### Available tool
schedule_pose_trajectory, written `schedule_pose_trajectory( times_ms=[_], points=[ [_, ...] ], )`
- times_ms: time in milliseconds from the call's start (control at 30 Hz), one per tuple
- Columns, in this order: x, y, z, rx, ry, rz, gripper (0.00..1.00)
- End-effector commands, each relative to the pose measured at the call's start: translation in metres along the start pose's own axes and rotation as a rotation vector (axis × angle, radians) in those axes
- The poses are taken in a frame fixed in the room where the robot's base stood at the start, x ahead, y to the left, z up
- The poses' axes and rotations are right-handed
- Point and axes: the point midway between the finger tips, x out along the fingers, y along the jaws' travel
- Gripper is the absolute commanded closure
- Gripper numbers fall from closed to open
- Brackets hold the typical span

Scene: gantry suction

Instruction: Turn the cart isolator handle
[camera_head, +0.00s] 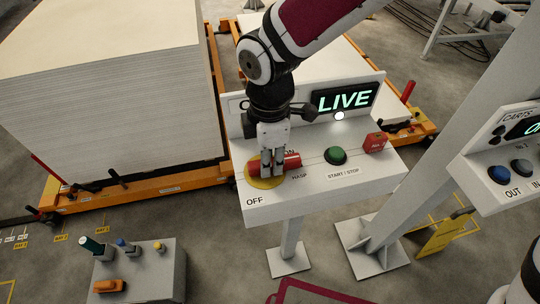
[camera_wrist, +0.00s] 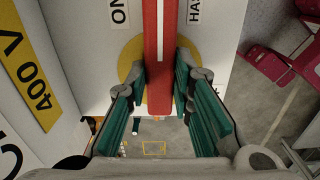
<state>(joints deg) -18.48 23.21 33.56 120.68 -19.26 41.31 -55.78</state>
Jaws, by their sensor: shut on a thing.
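The red isolator handle (camera_head: 291,161) sits over a yellow round plate (camera_head: 256,182) on the white sloped control box (camera_head: 310,190). It points right toward the HASP label, with ON printed behind it and OFF at the box's front left. My gripper (camera_head: 272,170) reaches down from above and is shut on the handle. In the wrist view the handle (camera_wrist: 153,35), red with a pale stripe, runs between my green-padded fingers (camera_wrist: 159,85). The handle's pivot is hidden by the gripper. The display (camera_head: 344,99) reads LIVE in green, with a white lamp (camera_head: 339,116) lit below it.
A grey post (camera_head: 430,130) and a second panel (camera_head: 505,160) stand to the right. A sheet stack (camera_head: 110,110) on an orange cart is left.

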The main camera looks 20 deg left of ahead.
Motion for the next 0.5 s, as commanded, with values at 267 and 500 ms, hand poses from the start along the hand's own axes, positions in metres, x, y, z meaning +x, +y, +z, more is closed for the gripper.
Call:
schedule_pose_trajectory(
  times_ms=[267, 500],
  points=[
    [-0.0005, 0.0011, -0.0002, -0.036, 0.0, 0.002, 1.0],
    [-0.0005, 0.0012, -0.0002, -0.039, 0.0, 0.003, 1.0]
  ],
)
